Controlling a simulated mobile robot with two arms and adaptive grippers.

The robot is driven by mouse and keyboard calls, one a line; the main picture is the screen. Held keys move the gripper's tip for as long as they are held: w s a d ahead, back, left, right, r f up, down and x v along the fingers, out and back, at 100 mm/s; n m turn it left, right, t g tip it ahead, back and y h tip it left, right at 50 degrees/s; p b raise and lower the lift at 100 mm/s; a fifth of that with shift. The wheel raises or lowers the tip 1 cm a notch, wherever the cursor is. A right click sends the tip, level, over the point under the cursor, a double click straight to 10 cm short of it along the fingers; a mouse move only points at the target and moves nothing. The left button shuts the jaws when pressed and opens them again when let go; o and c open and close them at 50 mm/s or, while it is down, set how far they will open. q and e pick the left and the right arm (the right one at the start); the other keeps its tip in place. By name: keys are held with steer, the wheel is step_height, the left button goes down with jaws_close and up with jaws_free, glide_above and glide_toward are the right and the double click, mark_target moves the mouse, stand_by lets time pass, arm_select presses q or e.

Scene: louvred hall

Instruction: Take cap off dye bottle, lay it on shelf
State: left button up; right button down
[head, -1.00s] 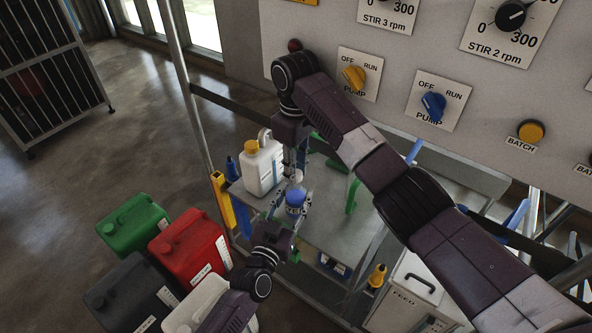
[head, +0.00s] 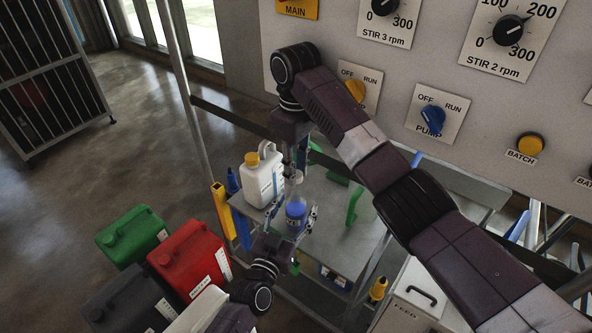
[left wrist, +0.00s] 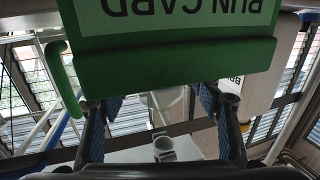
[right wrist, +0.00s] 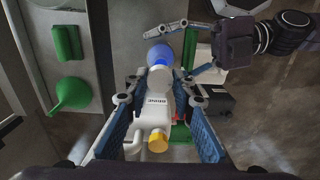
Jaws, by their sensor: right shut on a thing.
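The dye bottle (head: 296,213), clear with blue dye, is low in the middle of the head view. My right gripper (head: 294,171) points down at its top. In the right wrist view my right gripper (right wrist: 161,88) is shut on a small whitish piece at the bottle's top, apparently the cap (right wrist: 160,76); whether it is apart from the neck I cannot tell. The blue part of the bottle (right wrist: 158,54) shows just beyond. My left gripper (head: 291,216) is open, its fingers apart on either side of the bottle. The left wrist view shows its fingers (left wrist: 160,102) wide apart.
A white jug (head: 257,184) with a yellow cap stands behind the bottle on the grey shelf (head: 335,222). Red (head: 190,258) and green (head: 133,235) canisters are left. A control panel (head: 470,95) rises behind. A green run card (left wrist: 175,45) fills the upper left wrist view.

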arm_select(q)
steer(key=shift+s, duration=0.1)
steer(key=v, duration=1.2)
